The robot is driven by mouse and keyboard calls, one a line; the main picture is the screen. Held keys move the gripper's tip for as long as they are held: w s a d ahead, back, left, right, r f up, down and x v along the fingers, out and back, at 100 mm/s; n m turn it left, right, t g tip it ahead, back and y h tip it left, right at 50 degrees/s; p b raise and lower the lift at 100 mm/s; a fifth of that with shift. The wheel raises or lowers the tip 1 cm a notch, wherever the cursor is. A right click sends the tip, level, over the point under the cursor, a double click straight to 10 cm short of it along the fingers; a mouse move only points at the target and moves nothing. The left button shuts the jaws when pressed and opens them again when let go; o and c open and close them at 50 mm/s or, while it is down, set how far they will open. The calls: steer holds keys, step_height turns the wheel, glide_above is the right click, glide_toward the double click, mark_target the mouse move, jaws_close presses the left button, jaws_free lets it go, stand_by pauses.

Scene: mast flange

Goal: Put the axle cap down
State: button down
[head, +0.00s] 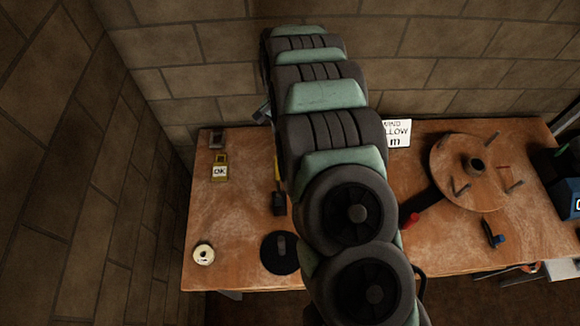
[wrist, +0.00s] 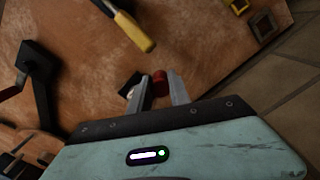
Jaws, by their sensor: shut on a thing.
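In the wrist view my gripper (wrist: 157,78) is closed around a small red cylindrical piece, which I take to be the axle cap (wrist: 160,84). The piece sits between the two grey fingertips, over the brown worktable (wrist: 210,50). I cannot tell whether it touches the tabletop. A small black object (wrist: 130,86) shows beside the left finger, partly hidden by it. In the head view my own arm hides the held piece.
A brown round flange with upright pegs (head: 470,170) stands on the right of the table. A yellow-handled tool (wrist: 134,32) lies near my gripper. A white ring (head: 204,253), a black disc (head: 280,252) and a yellow OK block (head: 220,167) are on the left, with bare tabletop between.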

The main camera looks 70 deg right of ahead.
step_height(320, 180, down, 16)
steer(key=shift+f, duration=0.2)
stand_by(0.4)
steer(key=shift+f+b, duration=0.2)
steer(key=shift+b, duration=0.15)
steer(key=c, duration=1.2)
jaws_free()
steer(key=shift+r, duration=0.1)
step_height(320, 180, up, 12)
steer(key=shift+b, duration=0.35)
steer(key=shift+r, duration=0.1)
